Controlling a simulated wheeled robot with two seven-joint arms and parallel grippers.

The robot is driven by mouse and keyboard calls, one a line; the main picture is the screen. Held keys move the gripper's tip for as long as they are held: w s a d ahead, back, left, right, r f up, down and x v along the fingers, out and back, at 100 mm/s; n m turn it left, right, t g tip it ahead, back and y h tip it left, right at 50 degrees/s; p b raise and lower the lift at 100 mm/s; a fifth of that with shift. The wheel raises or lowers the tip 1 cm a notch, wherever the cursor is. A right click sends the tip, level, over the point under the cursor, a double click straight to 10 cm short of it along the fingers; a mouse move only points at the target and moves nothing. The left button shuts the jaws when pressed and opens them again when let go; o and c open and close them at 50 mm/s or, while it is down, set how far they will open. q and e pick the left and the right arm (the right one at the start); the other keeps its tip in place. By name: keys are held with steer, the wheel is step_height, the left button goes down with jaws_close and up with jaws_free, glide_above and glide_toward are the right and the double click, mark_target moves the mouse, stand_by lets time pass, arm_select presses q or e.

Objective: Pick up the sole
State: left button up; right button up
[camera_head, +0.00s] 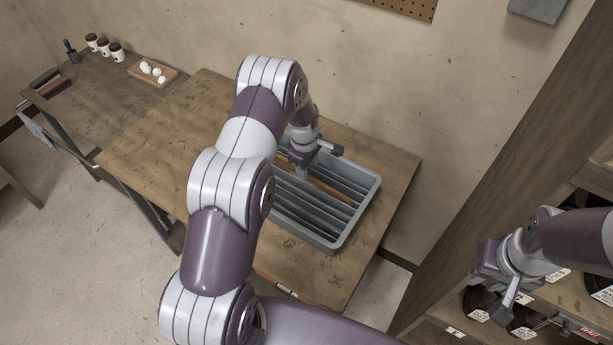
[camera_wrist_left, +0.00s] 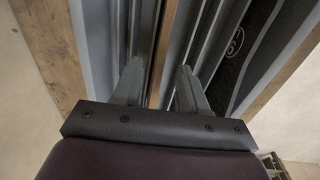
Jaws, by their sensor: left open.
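A grey slotted rack (camera_head: 341,236) stands on the wooden table. A thin tan edge (camera_head: 325,190), perhaps of a sole, shows in one of its slots. My left gripper (camera_head: 303,168) points down over the rack; its fingertips are hidden in the head view. In the left wrist view the gripper (camera_wrist_left: 158,85) is open, its fingers among the dividers, with a narrow brown strip (camera_wrist_left: 162,45) between them. A black sole (camera_wrist_left: 238,50) with a circled size mark stands to the right, outside the fingers. My right gripper (camera_head: 497,280) is at the far right, away from the rack; its jaws are unclear.
A side table (camera_head: 110,95) at the left holds several jars (camera_head: 104,45) and a small wooden tray (camera_head: 152,72) of white pieces. A wooden shelf (camera_head: 560,295) with labelled dark items stands at the right near my right arm. The table is clear left of the rack.

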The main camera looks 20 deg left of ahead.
mark_target(309, 181)
arm_select(q)
step_height(309, 181, down, 5)
steer(key=p, duration=0.2)
steer(key=shift+w+p, duration=0.15)
steer(key=shift+p, duration=0.2)
steer(key=shift+w+f, duration=0.1)
steer(key=shift+f, duration=0.1)
steer(key=shift+d, duration=0.1)
jaws_close()
steer(key=shift+r, duration=0.15)
